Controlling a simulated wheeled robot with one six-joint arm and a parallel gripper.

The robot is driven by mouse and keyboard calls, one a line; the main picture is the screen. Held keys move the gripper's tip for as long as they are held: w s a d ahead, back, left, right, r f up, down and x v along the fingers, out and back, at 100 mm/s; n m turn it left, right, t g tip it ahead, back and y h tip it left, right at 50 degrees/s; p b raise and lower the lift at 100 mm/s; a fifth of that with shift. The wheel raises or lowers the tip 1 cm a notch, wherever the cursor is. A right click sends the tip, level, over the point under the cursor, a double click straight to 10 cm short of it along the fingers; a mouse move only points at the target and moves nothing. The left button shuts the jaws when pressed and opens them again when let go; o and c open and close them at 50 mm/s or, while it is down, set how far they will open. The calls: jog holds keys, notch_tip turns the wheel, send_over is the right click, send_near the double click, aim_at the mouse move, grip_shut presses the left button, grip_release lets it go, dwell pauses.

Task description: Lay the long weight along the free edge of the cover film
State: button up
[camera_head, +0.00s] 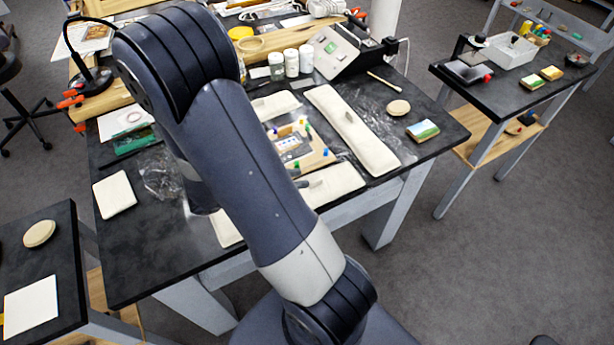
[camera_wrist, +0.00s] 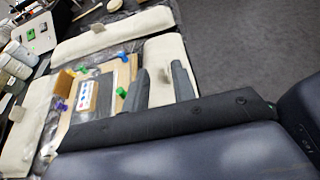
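A long cream weight (camera_head: 345,125) with a small knob lies on the dark table, right of the fragment board (camera_head: 318,155); it also shows across the top of the wrist view (camera_wrist: 120,35). Clear wrinkled film shows on the table beyond the long weight (camera_head: 368,97) and crumpled at the left (camera_head: 160,172); which piece is the cover film I cannot tell. My gripper (camera_wrist: 161,72) is open, its fingers apart over a shorter cream weight (camera_wrist: 160,53) in front of the board. A small grey peg, perhaps its handle, shows between the fingers. My arm hides the table's middle-left.
More cream weights lie behind the board (camera_head: 276,104) and at the left (camera_head: 114,194). Coloured pins stand around the board. A side table (camera_head: 515,75) stands at right, with open floor between.

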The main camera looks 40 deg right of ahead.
jog(key=v, duration=0.7)
jog(key=shift+a, duration=0.25)
jog(key=shift+w, duration=0.1)
